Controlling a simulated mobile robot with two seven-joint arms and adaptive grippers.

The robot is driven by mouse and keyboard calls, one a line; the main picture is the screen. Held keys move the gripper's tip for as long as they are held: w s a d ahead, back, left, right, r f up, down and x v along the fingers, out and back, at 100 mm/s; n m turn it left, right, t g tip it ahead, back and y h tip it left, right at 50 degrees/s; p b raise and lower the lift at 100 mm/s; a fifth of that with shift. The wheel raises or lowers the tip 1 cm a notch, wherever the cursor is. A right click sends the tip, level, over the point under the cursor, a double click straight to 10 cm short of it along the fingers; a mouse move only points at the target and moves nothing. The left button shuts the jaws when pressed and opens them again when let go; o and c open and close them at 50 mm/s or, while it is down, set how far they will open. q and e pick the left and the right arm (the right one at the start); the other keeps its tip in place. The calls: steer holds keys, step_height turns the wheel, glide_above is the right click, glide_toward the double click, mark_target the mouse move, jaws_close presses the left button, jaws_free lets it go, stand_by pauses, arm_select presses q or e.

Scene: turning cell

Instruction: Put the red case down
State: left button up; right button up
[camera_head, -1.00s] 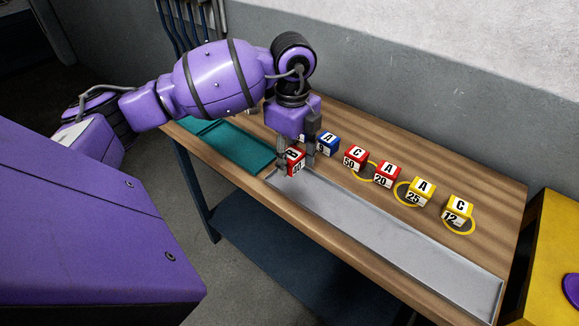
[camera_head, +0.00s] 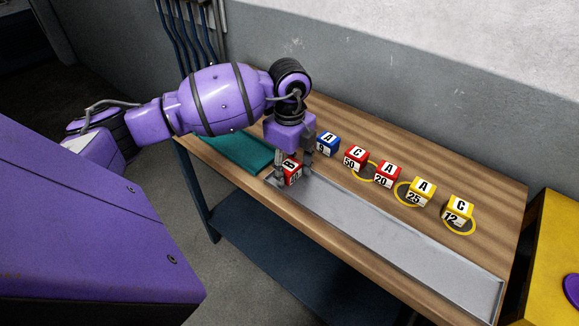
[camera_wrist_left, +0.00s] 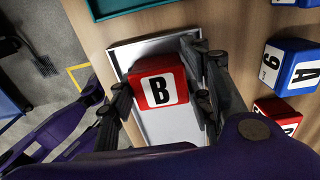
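The red case lettered B (camera_head: 292,173) is at the left end of the shallow grey metal tray (camera_head: 400,246). My left gripper (camera_head: 294,168) points down over it, with one finger on each side. In the left wrist view the red case (camera_wrist_left: 160,84) sits between the two fingers (camera_wrist_left: 163,92), its B side facing the camera, and the fingers are close against its sides. The case is over or in the tray; whether its bottom touches the tray floor I cannot tell. My right gripper is in neither view.
A blue case (camera_head: 327,144), two other red cases (camera_head: 355,158) (camera_head: 387,174) and two yellow cases (camera_head: 422,191) (camera_head: 458,210) stand in a row behind the tray. Yellow rings mark the wooden table. A teal tray (camera_head: 240,150) lies left. The grey tray's right part is empty.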

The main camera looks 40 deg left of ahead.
mark_target(289, 165)
arm_select(q)
steer(key=shift+o, duration=1)
step_height(289, 165, up, 12)
steer(key=shift+r, duration=0.2)
